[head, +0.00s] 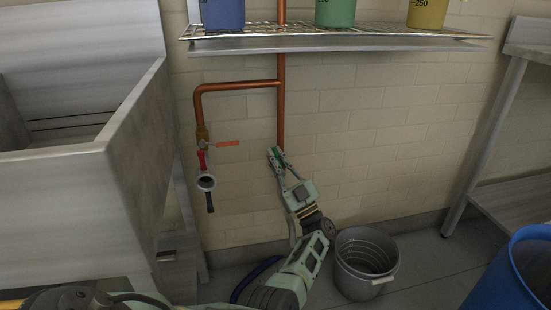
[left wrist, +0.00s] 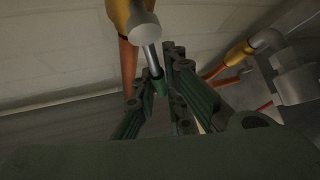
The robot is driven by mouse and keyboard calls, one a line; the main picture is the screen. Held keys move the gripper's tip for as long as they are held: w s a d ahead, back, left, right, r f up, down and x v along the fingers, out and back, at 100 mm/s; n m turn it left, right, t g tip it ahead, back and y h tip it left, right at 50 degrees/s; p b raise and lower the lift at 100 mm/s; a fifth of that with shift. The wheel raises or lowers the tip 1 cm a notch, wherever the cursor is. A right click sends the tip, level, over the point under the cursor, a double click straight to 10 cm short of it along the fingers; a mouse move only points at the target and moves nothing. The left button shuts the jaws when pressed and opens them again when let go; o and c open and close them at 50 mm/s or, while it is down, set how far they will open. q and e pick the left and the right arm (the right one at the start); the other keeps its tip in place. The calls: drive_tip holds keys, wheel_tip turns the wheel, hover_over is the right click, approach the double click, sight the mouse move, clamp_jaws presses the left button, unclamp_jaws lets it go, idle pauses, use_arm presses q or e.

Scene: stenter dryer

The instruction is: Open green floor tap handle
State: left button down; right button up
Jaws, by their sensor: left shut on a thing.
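My left gripper (head: 277,152) reaches up to the wall at the lower end of the vertical copper pipe (head: 281,110). In the left wrist view its fingers (left wrist: 168,85) are closed around a small green handle (left wrist: 159,86). The handle sits at the end of a short metal stem (left wrist: 152,60), below a grey cap and brass-coloured fitting (left wrist: 119,14). In the head view the green handle is too small and covered to make out. My right gripper is in neither view.
An orange lever (head: 226,144) and red hose fitting (head: 202,159) hang left of my gripper. A grey bucket (head: 365,262) stands on the floor beside my arm. A metal sink (head: 70,190) is left, a blue barrel (head: 520,270) right, and a wire shelf (head: 330,42) above.

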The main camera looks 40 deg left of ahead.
use_arm(q)
drive_tip(key=shift+f, duration=0.1)
drive_tip(key=c, duration=1.8)
unclamp_jaws()
drive_tip(key=v, duration=1.2)
